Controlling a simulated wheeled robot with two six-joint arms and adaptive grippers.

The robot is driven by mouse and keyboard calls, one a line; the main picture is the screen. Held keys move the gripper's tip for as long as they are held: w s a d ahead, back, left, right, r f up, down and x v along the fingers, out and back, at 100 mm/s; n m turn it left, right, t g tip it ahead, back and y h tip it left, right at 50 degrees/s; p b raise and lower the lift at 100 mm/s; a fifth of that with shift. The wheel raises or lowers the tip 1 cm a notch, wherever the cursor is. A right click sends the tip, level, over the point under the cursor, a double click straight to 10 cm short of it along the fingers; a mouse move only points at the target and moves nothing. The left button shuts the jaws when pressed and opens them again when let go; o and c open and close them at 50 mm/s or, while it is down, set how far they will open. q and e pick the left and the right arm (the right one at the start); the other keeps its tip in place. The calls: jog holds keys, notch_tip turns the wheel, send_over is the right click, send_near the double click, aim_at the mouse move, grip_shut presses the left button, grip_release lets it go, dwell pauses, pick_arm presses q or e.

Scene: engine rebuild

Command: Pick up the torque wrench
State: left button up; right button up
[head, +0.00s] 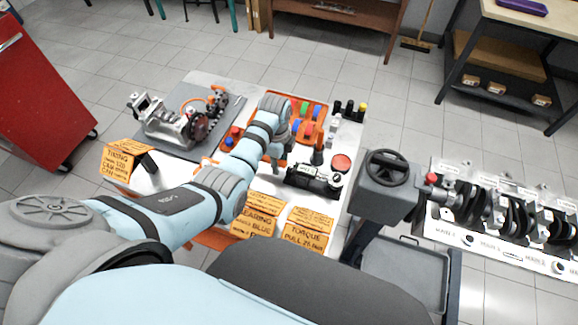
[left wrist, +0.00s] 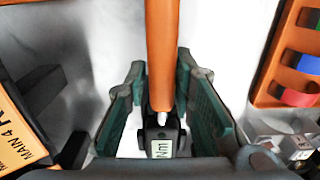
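The torque wrench (left wrist: 162,55) shows in the left wrist view as a long orange handle running up the picture, with a dark body and a small "Nm" display (left wrist: 160,148) at its lower end. My left gripper (head: 276,161) is open. Its two teal-padded fingers stand on either side of the wrench, with visible gaps between them and it. In the head view my left arm and gripper hide most of the wrench. My right gripper is in neither view.
An orange tray (head: 318,107) with coloured rings lies behind the gripper. A black device (head: 312,180) stands to its right, and orange label cards (head: 310,226) sit in front. A handwheel (head: 387,168) stands right of the table.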

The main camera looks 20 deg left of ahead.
pick_arm(q)
jog(key=shift+w, duration=0.1)
grip_shut()
jog(key=shift+r, duration=0.1)
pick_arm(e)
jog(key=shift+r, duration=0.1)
